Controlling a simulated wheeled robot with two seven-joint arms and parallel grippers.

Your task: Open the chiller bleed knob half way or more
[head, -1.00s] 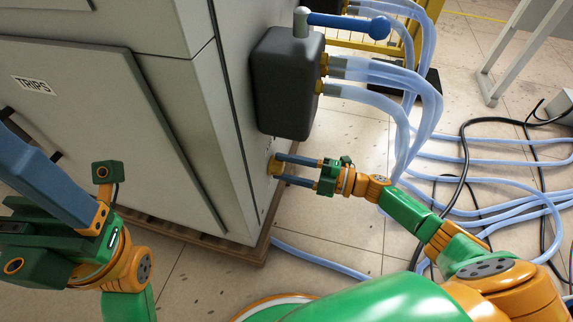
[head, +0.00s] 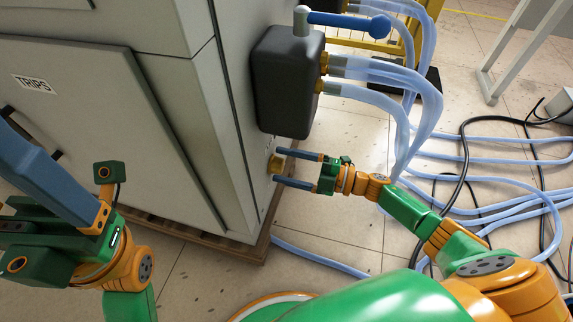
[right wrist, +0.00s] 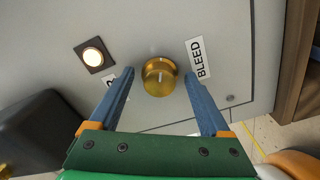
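The brass bleed knob (right wrist: 159,80) sits on the grey cabinet panel beside a label reading BLEED (right wrist: 199,58). A pale line on the knob points roughly up in the right wrist view, close to a pale mark on the panel. In the head view the knob (head: 275,164) is low on the cabinet's right side. My right gripper (head: 281,166) is open, with one blue finger on each side of the knob and visible gaps between; it also shows in the right wrist view (right wrist: 160,75).
Above the knob are a dark grey box (head: 288,85) with clear hoses and a blue-handled lever (head: 345,22). Hoses and black cables (head: 470,150) lie on the floor at right.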

